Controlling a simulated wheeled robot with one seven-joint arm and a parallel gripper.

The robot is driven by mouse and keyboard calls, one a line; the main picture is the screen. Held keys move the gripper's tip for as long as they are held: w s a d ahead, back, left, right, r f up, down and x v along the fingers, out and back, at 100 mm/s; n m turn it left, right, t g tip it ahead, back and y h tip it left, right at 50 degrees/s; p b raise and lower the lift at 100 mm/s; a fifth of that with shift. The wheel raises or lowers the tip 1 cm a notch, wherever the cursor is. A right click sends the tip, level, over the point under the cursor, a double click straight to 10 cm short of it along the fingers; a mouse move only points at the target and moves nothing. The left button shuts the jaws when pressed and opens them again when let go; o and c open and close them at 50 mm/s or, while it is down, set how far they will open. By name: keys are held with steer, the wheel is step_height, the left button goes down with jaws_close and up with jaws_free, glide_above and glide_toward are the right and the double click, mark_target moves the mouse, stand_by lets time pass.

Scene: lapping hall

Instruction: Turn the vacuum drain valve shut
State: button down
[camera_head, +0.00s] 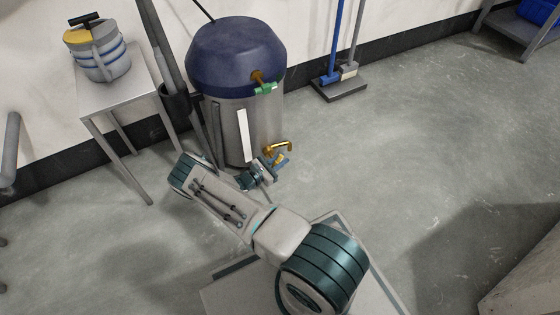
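The vacuum is a metal tank (265,122) with a dark blue domed lid (237,55). A brass drain valve (282,147) with a bent spout sticks out low on the tank's right side. A small blue piece (283,161), which looks like its lever, shows just below the brass. My gripper (273,172) is low in front of the tank, right by this piece. The picture is too small to tell whether they touch or whether the fingers are apart. My wrist hides part of the tank's lower edge.
A brass fitting with a green handle (266,89) sits higher on the tank. The floor (400,130) to the right is clear.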

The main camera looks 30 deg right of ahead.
steer(key=shift+y+p, duration=0.3)
steer(key=shift+p, duration=0.2)
steer(key=y+p, duration=0.1)
steer(key=p, duration=0.1)
steer(key=shift+r+y+p, duration=0.1)
steer(key=shift+y+p, duration=0.2)
steer(key=shift+y, duration=0.1)
steer(key=y+p, duration=0.1)
steer(key=p, duration=0.1)
steer(key=y+p, duration=0.2)
steer(key=shift+a+f+m+g+p, duration=0.1)
steer(key=shift+f+m+g+p, duration=0.1)
steer(key=shift+m+g+p, duration=0.15)
steer(key=y+p, duration=0.2)
steer(key=f+y+p, duration=0.1)
steer(key=y+p, duration=0.1)
steer(key=p, duration=0.1)
steer(key=shift+a+m, duration=0.15)
steer(key=shift+m, duration=0.1)
steer(key=shift+a+f+g+y+p, duration=0.15)
steer(key=shift+f+g+y+p, duration=0.1)
steer(key=shift+y+p, duration=0.7)
steer(key=shift+f, duration=0.1)
steer(key=c, duration=1.3)
jaws_free()
steer(key=shift+c, duration=0.2)
